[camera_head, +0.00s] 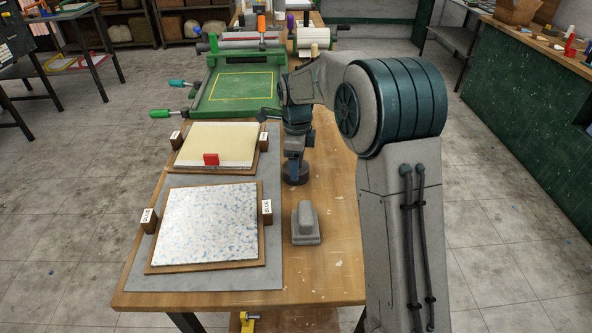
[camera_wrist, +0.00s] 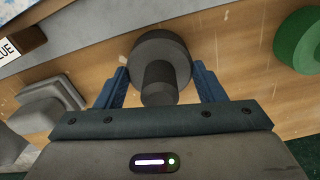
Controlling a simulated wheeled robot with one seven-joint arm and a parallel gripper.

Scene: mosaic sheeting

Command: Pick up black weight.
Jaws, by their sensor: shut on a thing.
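The black weight (camera_head: 296,180) is a dark round disc with a narrower knob, on the wooden table right of the two boards. In the wrist view the weight (camera_wrist: 160,50) sits between my two blue fingers, its knob pointing toward the palm. My gripper (camera_wrist: 160,82) is shut on it; one finger lies on each side. In the head view my gripper (camera_head: 295,162) comes down on the weight from above and hides its upper part. I cannot tell whether the weight's underside touches the table.
A grey stepped block (camera_head: 305,226) stands nearer on the table; it also shows in the wrist view (camera_wrist: 45,103). A green press (camera_head: 240,85) stands behind. A green round thing (camera_wrist: 300,42) is at right.

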